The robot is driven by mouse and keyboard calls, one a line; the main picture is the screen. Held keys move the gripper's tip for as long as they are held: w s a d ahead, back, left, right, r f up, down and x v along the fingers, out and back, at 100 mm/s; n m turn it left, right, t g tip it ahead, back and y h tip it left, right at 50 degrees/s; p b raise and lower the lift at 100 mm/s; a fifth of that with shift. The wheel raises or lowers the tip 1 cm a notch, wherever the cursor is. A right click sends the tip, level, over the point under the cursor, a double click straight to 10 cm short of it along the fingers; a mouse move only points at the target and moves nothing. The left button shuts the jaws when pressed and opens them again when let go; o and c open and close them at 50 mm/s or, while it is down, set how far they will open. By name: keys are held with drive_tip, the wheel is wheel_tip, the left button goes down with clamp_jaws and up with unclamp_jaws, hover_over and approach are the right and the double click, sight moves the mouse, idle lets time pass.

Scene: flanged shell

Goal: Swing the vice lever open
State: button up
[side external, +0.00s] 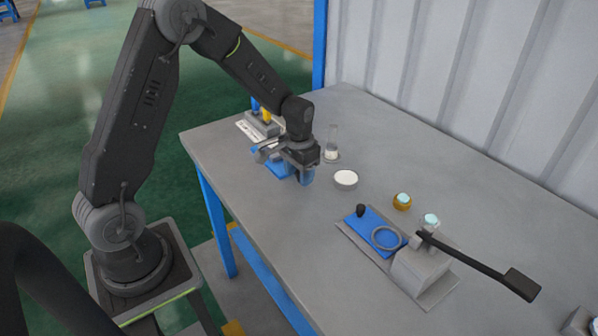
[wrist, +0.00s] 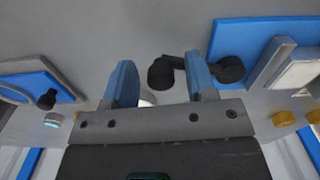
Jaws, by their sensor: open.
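My gripper (wrist: 161,78) is open, its two blue fingers apart and pointing down; it also shows over the left part of the table in the side view (side external: 304,177). In the wrist view, a short dark lever (wrist: 195,68) runs from a round knob (wrist: 161,73) to a round end at the edge of a blue body (wrist: 265,38). The knob appears between the fingertips; contact cannot be told. In the side view my gripper hides this lever, and only part of the blue body (side external: 273,167) shows beside it.
At right, a fixture with a blue plate (side external: 365,222), ring and grey block carries a long black handle (side external: 475,262). A white-topped dish (side external: 346,178), a clear cylinder (side external: 332,142) and small brass and glassy pieces stand nearby. A grey block with yellow parts (side external: 264,122) stands behind my gripper. The front table is clear.

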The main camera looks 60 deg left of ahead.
drive_tip(key=shift+c, duration=0.5)
clamp_jaws()
drive_tip(key=shift+s, duration=0.1)
drive_tip(key=s+m, duration=0.1)
drive_tip(key=s+a+m, duration=0.1)
drive_tip(key=m, duration=0.1)
drive_tip(key=shift+a, duration=0.1)
drive_tip(key=s+a+m, duration=0.1)
drive_tip(key=m, duration=0.1)
drive_tip(key=s+a+m, duration=0.1)
drive_tip(key=m, duration=0.1)
drive_tip(key=shift+s+a+m, duration=0.15)
drive_tip(key=shift+a+m, duration=0.15)
drive_tip(key=shift+m, duration=0.1)
drive_tip(key=a+m, duration=0.1)
drive_tip(key=s+a+m, duration=0.1)
drive_tip(key=m, duration=0.1)
drive_tip(key=shift+a, duration=0.2)
drive_tip(key=shift+a+m, duration=0.6)
drive_tip(key=shift+m, duration=0.35)
drive_tip(key=shift+a+m, duration=0.6)
drive_tip(key=shift+m, duration=0.35)
drive_tip(key=shift+a, duration=0.1)
drive_tip(key=shift+o, duration=0.5)
unclamp_jaws()
